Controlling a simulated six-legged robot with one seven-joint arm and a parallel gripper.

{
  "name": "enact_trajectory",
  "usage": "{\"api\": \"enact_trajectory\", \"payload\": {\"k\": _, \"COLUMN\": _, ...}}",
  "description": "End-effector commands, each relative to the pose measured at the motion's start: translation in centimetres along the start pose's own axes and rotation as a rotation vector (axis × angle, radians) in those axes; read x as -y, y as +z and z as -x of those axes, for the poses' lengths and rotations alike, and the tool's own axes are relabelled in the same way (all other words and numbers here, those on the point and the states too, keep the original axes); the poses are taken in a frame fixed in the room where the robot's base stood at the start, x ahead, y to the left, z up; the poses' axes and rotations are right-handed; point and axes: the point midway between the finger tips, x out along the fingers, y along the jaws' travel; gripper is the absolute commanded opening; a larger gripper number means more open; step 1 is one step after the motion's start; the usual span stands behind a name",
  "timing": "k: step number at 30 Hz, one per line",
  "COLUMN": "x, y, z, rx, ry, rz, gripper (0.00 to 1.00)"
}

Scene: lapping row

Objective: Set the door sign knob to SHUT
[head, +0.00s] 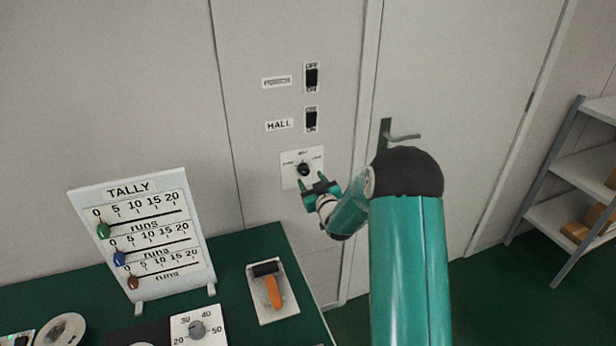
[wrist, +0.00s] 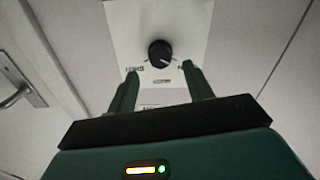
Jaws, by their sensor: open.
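The door sign knob (head: 304,169) is a round black knob on a white plate (head: 288,178) on the wall, below the HALL switch. Small labels sit around it, too small to read. In the wrist view the knob (wrist: 160,53) shows a white mark pointing right and slightly down, toward the label beside the right finger. My gripper (head: 310,178) is open in front of the plate. In the wrist view its green fingers (wrist: 160,72) stand apart, just below and to either side of the knob, and appear not to hold it.
Two black switches, the upper one (head: 312,78) and the HALL one (head: 311,119), are above the plate. A door handle (head: 403,136) is close on the right.

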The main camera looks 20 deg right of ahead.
Motion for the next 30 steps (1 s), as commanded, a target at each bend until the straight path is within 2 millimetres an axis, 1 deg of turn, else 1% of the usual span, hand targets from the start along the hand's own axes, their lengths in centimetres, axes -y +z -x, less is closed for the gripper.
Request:
{"api": "enact_trajectory", "payload": {"k": 1, "x": 0.1, "y": 0.0, "z": -0.9, "rx": -0.001, "ry": -0.001, "rz": -0.001, "gripper": 0.51}}
{"api": "enact_trajectory", "payload": {"k": 3, "x": 0.1, "y": 0.0, "z": -2.0, "rx": -0.001, "ry": -0.001, "rz": -0.001, "gripper": 0.51}}
{"api": "enact_trajectory", "payload": {"k": 6, "x": 0.1, "y": 0.0, "z": -3.0, "rx": -0.001, "ry": -0.001, "rz": -0.001, "gripper": 0.51}}
{"api": "enact_trajectory", "payload": {"k": 10, "x": 0.1, "y": 0.0, "z": -3.5, "rx": 0.000, "ry": -0.001, "rz": 0.000, "gripper": 0.51}}
{"api": "enact_trajectory", "payload": {"k": 17, "x": 0.1, "y": 0.0, "z": -3.6, "rx": 0.000, "ry": -0.001, "rz": 0.000, "gripper": 0.51}}
{"api": "enact_trajectory", "payload": {"k": 21, "x": 0.1, "y": 0.0, "z": -3.5, "rx": 0.000, "ry": -0.001, "rz": 0.000, "gripper": 0.24}}
{"api": "enact_trajectory", "payload": {"k": 24, "x": 0.1, "y": 0.0, "z": -3.5, "rx": 0.000, "ry": -0.001, "rz": 0.000, "gripper": 0.07}}
{"api": "enact_trajectory", "payload": {"k": 30, "x": 0.1, "y": 0.0, "z": -3.5, "rx": 0.000, "ry": -0.001, "rz": -0.008, "gripper": 0.07}}
